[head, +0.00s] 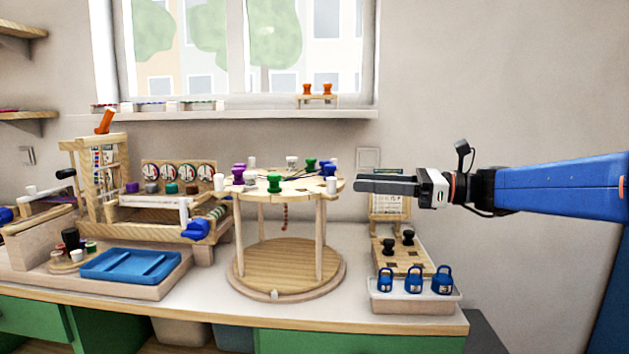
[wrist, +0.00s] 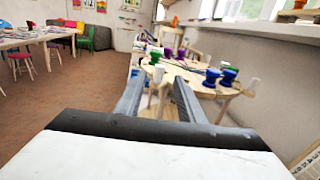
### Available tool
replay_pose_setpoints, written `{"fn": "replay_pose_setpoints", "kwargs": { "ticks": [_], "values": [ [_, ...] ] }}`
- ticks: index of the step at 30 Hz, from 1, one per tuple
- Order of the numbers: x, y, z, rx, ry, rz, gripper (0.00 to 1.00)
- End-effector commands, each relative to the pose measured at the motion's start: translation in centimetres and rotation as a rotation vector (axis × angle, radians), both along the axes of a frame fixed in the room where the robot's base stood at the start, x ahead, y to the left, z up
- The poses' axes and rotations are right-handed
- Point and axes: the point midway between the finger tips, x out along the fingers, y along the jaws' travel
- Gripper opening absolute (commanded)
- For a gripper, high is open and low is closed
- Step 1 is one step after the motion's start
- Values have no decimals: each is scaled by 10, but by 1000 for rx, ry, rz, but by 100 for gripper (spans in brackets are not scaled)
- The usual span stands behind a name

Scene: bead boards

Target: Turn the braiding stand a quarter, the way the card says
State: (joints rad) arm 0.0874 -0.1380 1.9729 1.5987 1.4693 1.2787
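The braiding stand (head: 285,263) is a round wooden top on posts over a round wooden base, in the middle of the bench in the head view. Green, purple, blue and white bobbins sit around its top, and a reddish braid hangs beneath. In the wrist view its top (wrist: 203,84) lies ahead, beyond the fingers. My gripper (head: 357,185) is at the right edge of the top, at about its height; I cannot tell whether it touches. In the wrist view the fingers (wrist: 158,80) are apart, with nothing clearly held. A card (head: 392,205) on a small easel stands behind, partly hidden by my gripper; its marks are unreadable.
A white tray with blue weights (head: 414,284) and a wooden block with black knobs (head: 402,258) stand right of the stand. A wooden loom (head: 105,185) and a blue tray (head: 130,265) are to the left. The window sill (head: 250,114) is behind.

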Motion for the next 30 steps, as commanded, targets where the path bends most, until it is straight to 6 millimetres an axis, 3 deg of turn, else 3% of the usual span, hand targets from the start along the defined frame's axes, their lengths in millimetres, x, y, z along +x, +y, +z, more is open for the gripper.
{"fn": "replay_pose_setpoints", "kwargs": {
  "ticks": [21, 30],
  "values": [
    [18, 98, 0, 0, 0, 3, 35],
    [23, 118, 0, 0, -1, 1, 35]
  ]
}}
